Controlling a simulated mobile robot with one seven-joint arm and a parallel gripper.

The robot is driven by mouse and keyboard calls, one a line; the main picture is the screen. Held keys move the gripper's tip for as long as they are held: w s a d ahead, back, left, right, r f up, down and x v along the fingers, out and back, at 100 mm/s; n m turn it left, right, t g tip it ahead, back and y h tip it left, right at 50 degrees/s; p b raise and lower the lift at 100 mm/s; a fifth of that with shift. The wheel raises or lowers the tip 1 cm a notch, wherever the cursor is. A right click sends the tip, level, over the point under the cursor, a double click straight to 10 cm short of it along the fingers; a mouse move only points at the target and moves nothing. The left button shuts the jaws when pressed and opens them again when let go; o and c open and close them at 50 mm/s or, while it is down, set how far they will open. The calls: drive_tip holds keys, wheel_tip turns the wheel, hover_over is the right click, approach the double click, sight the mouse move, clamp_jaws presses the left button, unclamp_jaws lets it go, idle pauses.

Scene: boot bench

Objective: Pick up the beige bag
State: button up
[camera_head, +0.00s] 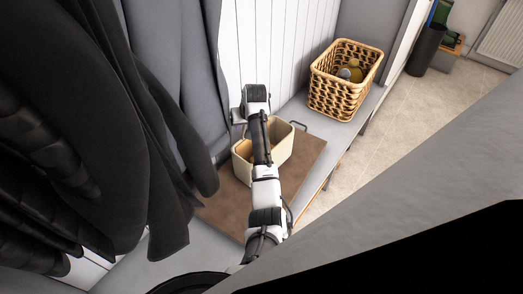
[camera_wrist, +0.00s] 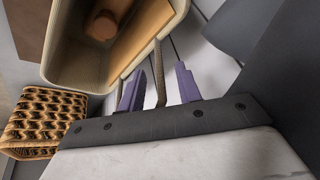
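The beige bag (camera_head: 280,148) is an open-topped, box-like bag standing upright on a brown mat (camera_head: 225,207) on the bench. A dark handle (camera_head: 299,125) shows at its right end. My arm passes over the bag and hides part of it. In the wrist view the bag (camera_wrist: 92,72) fills the upper left, with a brown round thing (camera_wrist: 102,24) inside. My gripper (camera_wrist: 158,88) is open beside the bag's rim. One leg of a thin brown handle (camera_wrist: 159,72) runs between the two purple fingers, with gaps visible. In the head view my fingertips are hidden.
A wicker basket (camera_head: 335,98) holding a few small things stands farther along the grey bench (camera_head: 312,122). Dark coats (camera_head: 130,130) hang at the left. White panelling (camera_head: 265,45) stands behind the bag. Open tiled floor (camera_head: 400,125) lies to the right.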

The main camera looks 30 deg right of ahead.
drive_tip(key=shift+w+f, duration=0.1)
drive_tip(key=shift+f, duration=0.05)
clamp_jaws()
idle(1.4)
